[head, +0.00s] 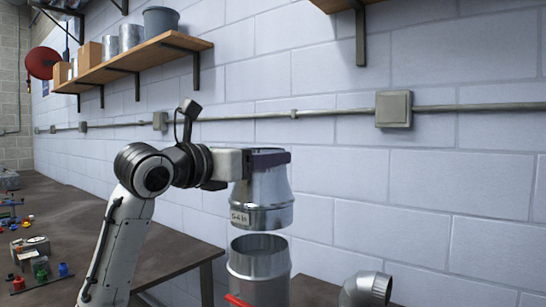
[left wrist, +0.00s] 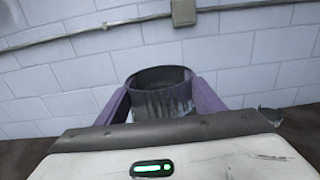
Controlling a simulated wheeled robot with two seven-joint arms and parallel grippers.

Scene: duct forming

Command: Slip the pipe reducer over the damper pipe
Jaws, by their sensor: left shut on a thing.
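The pipe reducer (head: 264,197) is a silver metal piece with a small label, held upright in the head view. My left gripper (head: 270,158) is shut on its upper end, with a dark purple finger along the rim. The damper pipe (head: 258,268) is a wider-looking silver cylinder with an open top and a red handle at its lower left. It stands directly below the reducer, with a small visible gap between them. In the left wrist view the reducer's open top (left wrist: 160,78) shows between the purple fingers (left wrist: 160,100). My right gripper is in neither view.
A grey elbow duct (head: 366,290) lies to the right of the damper pipe. A dark table (head: 150,240) at left carries small coloured parts and a box. A wooden shelf (head: 140,57) with buckets and boxes hangs on the wall. A conduit with a grey box (head: 393,109) runs along the wall.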

